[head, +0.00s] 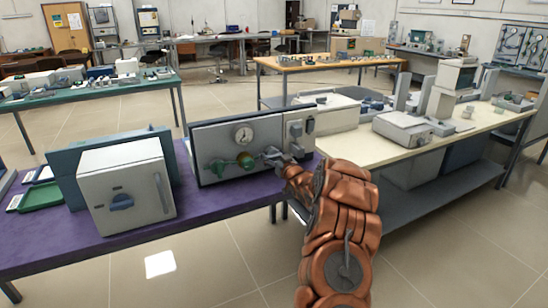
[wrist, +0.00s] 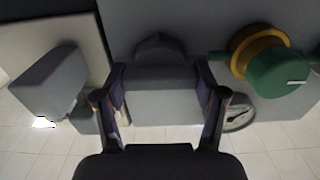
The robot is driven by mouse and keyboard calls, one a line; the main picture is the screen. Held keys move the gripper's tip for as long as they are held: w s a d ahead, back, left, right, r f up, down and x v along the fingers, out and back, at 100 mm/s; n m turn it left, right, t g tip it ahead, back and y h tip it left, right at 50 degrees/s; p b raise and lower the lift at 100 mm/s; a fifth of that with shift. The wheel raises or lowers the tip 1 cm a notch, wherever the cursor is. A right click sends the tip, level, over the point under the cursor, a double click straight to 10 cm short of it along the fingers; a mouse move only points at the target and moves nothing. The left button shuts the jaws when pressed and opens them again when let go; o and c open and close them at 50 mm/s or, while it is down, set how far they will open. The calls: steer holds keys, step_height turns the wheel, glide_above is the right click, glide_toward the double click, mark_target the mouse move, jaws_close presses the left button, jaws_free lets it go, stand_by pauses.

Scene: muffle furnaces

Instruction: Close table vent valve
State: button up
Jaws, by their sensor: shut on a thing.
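A grey panel unit (head: 221,137) stands on the purple table, with a round dial gauge (head: 243,133) on its front. Below the gauge are a green knob (head: 216,167) and a green knob with a yellow ring (head: 246,160). My gripper (head: 274,157) is at the right part of this front. In the wrist view my fingers stand on both sides of a grey block-like handle (wrist: 161,106) and are shut on it. The green knob (wrist: 280,75) and its yellow ring (wrist: 250,50) are to the right there, apart from my fingers. I cannot read any label on the handle.
A white box furnace with a blue knob (head: 126,181) stands left of the panel on the purple table (head: 190,219). A grey box (head: 299,128) with a protruding part adjoins the panel's right end. A cream bench (head: 372,153) stands close behind my arm. The floor in front is clear.

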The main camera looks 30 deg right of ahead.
steer(key=c, duration=0.4)
steer(key=shift+f+n+b, duration=0.15)
steer(key=shift+n+b, duration=0.25)
steer(key=shift+b, duration=0.25)
steer(key=shift+n+b, duration=0.3)
steer(key=shift+b, duration=0.1)
steer(key=n+b, duration=0.6)
steer(key=b, duration=0.2)
steer(key=shift+f, duration=0.15)
steer(key=n+b, duration=0.6)
steer(key=b, duration=0.1)
steer(key=shift+a, duration=0.15)
steer(key=n+b, duration=0.3)
steer(key=n, duration=0.1)
steer(key=shift+b, duration=0.4)
steer(key=shift+n, duration=0.4)
steer(key=shift+a, duration=0.1)
